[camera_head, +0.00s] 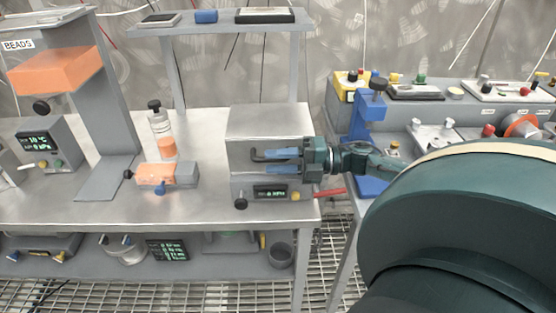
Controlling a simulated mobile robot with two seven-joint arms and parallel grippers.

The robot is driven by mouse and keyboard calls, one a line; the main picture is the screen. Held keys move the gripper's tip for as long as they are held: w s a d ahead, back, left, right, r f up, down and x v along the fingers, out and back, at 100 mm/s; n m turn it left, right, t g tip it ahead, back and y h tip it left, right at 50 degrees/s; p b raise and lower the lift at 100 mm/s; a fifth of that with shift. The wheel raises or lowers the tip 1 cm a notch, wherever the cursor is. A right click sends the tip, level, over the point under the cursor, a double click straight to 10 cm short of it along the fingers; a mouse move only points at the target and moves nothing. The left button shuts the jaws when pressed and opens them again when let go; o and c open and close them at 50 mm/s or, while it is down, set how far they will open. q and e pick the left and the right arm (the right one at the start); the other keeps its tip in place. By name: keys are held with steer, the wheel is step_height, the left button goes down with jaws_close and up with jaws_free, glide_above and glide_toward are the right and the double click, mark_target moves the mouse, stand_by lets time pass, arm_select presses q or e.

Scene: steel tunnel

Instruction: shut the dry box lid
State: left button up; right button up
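The dry box (270,122) is a grey metal box at the right end of the steel bench, with a small lit display (270,191) and a knob on its lower front. A dark bar-like handle (259,156) shows at its front face. I cannot tell how far its lid stands from shut. My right gripper (284,161) comes in from the right in front of this face, its two blue fingers pointing left, one above the other with a gap between them. Its fingertips are close to the handle; contact is unclear. My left gripper is not in view.
An orange bead hopper (55,70), a bottle (162,133) and a small orange-topped device (155,174) stand left on the bench. A blue stand (368,120) is right of the box. A shelf (220,27) runs behind. The bench front-middle is clear.

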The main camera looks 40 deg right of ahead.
steer(key=shift+r, duration=0.1)
steer(key=v, duration=1.3)
steer(key=shift+s, duration=0.15)
